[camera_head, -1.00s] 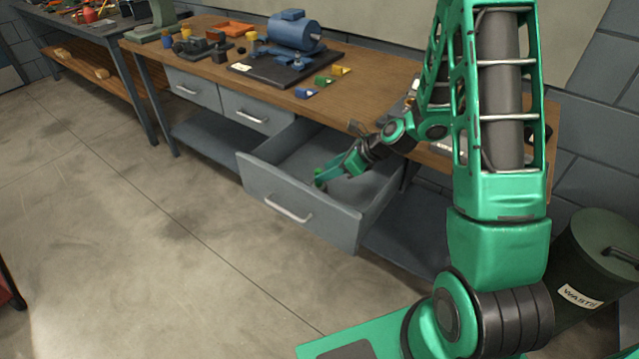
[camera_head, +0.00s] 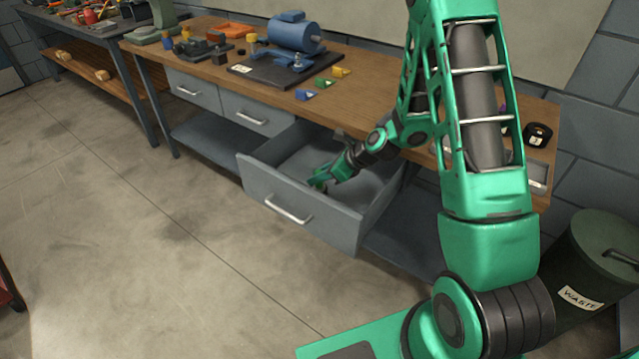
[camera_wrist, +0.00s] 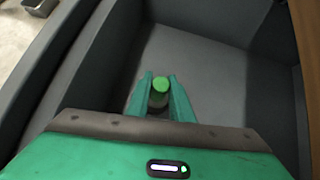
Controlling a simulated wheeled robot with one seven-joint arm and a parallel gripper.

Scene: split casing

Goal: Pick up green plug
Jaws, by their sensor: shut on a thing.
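The green plug (camera_wrist: 160,84) shows in the wrist view as a small cylinder with a bright green top, between the two fingers of my gripper (camera_wrist: 160,92). The fingers are shut on it, one on each side. In the head view my gripper (camera_head: 319,182) is inside the open grey drawer (camera_head: 268,189), near its front wall. The plug is too small to make out there, and I cannot tell whether it is clear of the drawer floor.
The drawer walls stand close around my gripper. The wooden bench top (camera_head: 375,85) above holds a blue motor (camera_head: 293,32) on a dark plate and small blue, green and yellow blocks near its edge. A waste bin (camera_head: 592,262) stands at the right.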

